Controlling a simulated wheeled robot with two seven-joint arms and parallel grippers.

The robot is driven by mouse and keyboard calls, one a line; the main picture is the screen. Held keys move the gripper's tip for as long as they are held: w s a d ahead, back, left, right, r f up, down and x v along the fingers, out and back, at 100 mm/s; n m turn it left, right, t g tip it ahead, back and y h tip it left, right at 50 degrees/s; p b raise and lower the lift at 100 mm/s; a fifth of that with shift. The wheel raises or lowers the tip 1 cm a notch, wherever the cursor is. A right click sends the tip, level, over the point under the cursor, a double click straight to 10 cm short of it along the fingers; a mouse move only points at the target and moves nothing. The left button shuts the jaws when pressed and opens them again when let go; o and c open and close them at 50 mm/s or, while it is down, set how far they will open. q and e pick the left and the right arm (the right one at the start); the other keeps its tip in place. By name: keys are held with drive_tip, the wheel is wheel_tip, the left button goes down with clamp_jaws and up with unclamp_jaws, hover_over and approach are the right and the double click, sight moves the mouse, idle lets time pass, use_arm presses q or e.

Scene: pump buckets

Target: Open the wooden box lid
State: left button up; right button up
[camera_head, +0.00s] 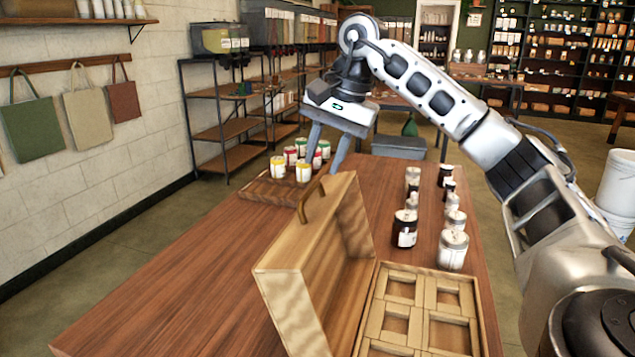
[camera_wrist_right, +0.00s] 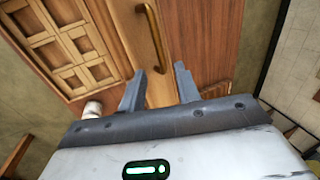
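The wooden box (camera_head: 480,318) stands at the near end of the table, its divided inside showing. Its lid (camera_head: 325,235) is raised steeply on the box's left side, with a curved brown handle (camera_head: 312,199). My right gripper (camera_head: 321,172) is above and beyond the lid, fingers pointing down and apart, with nothing between them. In the right wrist view, the open fingers (camera_wrist_right: 157,82) are over the lid (camera_wrist_right: 127,25), near but apart from the handle (camera_wrist_right: 154,38). The box's compartments (camera_wrist_right: 68,45) show at the left there. My left gripper is not in view.
Several jars (camera_head: 453,250) stand on the table right of the lid. A tray (camera_head: 262,191) and several paint-like cans (camera_head: 277,168) are at its far left. The tabletop (camera_head: 185,285) left of the box is clear. Shelving (camera_head: 232,130) stands behind.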

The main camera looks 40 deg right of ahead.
sight(314, 186)
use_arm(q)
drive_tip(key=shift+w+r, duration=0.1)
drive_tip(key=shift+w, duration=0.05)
use_arm(e)
drive_tip(key=shift+x, duration=2.2)
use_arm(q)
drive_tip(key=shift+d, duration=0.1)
use_arm(e)
drive_tip(key=shift+c, duration=0.2)
